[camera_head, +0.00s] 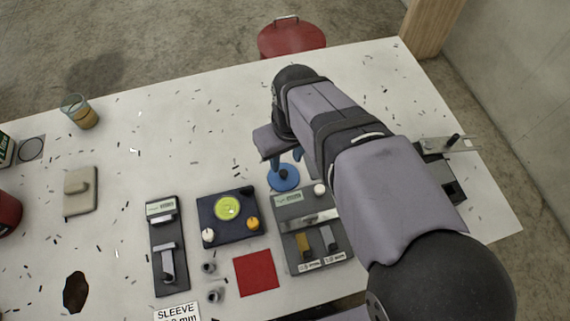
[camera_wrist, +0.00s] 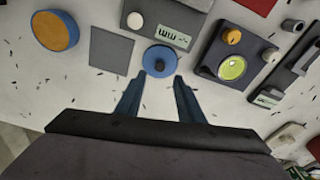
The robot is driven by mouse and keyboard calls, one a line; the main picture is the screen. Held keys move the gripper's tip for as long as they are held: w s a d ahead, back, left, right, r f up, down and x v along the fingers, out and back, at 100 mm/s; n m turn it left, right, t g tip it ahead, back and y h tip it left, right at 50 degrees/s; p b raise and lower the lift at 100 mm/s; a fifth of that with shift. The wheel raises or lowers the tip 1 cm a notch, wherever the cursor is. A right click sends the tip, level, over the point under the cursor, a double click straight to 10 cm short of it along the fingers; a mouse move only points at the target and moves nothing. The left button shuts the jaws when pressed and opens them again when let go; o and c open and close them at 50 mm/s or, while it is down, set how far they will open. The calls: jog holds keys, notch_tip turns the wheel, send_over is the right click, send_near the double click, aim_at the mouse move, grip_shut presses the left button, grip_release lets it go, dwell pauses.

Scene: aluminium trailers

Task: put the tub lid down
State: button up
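The tub lid is a blue disc with a pale knob. It lies flat on the white table, just beyond the grey device, and shows in the head view (camera_head: 284,179) and the wrist view (camera_wrist: 151,59). In the head view the gripper (camera_head: 286,158) is over the lid's far side. A blue round tub with an orange inside (camera_wrist: 56,31) stands at upper left in the wrist view.
A grey device (camera_head: 304,247) is close beside the lid. A dark panel with a yellow-green dial (camera_head: 227,209) is to its left. A grey square plate (camera_wrist: 110,50) lies near the lid. A red square (camera_head: 256,273) and a cup (camera_head: 79,112) are farther off. Table left of the gripper is mostly clear.

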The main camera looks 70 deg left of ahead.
jog(key=shift+d+r, duration=0.15)
jog(key=shift+r, duration=0.85)
jog(key=shift+d+r, duration=0.1)
jog(key=shift+r, duration=0.85)
jog(key=shift+w, duration=0.1)
jog(key=w+d+f+m, duration=0.1)
jog(key=w+d+m, duration=0.3)
jog(key=w+d, duration=0.75)
jog(key=w+d+f+m, duration=0.1)
jog(key=w+d+m, duration=0.55)
jog(key=w, duration=0.75)
jog(key=w+d+f+m+h, duration=0.1)
jog(key=w+d+m, duration=0.1)
jog(key=d, duration=0.6)
jog(key=w+d+f+m, duration=0.1)
jog(key=w+d, duration=0.1)
jog(key=d, duration=0.7)
jog(key=s+d+f+m, duration=0.1)
jog(key=s+d+m, duration=0.1)
jog(key=d, duration=0.5)
jog(key=s+d+f+m, duration=0.2)
jog(key=s+d+m, duration=0.1)
jog(key=d, duration=0.4)
jog(key=shift+s+d+f+m, duration=0.25)
jog(key=shift+s+f+m, duration=0.05)
jog(key=shift+m, duration=0.45)
jog(key=shift+o, duration=0.5)
jog(key=shift+s+d, duration=0.15)
jog(key=shift+s, duration=0.05)
